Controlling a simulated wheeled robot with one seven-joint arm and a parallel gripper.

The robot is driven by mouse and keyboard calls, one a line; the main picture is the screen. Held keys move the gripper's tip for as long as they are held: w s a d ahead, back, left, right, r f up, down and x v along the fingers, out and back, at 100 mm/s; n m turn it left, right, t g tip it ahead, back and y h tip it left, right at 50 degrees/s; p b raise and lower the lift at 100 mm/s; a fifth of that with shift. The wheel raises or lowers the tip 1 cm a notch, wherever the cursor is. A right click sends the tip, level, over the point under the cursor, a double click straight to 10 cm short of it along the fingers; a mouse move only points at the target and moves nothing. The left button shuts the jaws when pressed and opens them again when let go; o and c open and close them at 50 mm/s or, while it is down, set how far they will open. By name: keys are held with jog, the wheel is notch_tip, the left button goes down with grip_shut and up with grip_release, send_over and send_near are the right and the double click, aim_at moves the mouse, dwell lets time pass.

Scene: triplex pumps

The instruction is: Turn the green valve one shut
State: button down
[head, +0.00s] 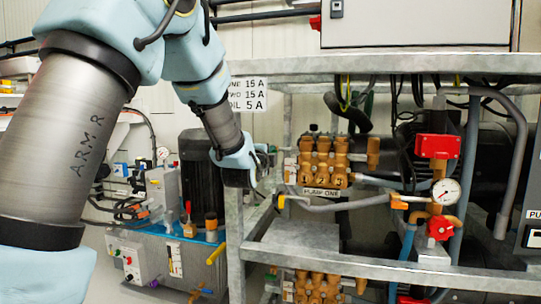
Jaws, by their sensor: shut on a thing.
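My gripper (264,178) is at the left end of pump one (322,162), beside the upright post of the frame. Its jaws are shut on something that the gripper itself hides. No green valve handle shows clearly; I cannot tell whether that is what the jaws hold. Pump one has an orange-brown body marked 1, 2, 3 and a "PUMP ONE" label (321,192) below it. A grey pipe (335,206) with a yellow end piece (281,202) runs just below and right of the gripper.
A grey metal frame (236,245) stands close around the gripper. To the right are a pressure gauge (446,191), a red block (437,147) and a red knob (440,228). A second orange-brown pump (318,287) sits below. A blue-topped tank unit (160,265) stands left.

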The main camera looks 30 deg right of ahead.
dwell(0.3)
jog(key=c, duration=0.8)
grip_release()
jog(key=p+v, duration=0.1)
jog(key=v, duration=1)
jog(key=shift+w, duration=0.1)
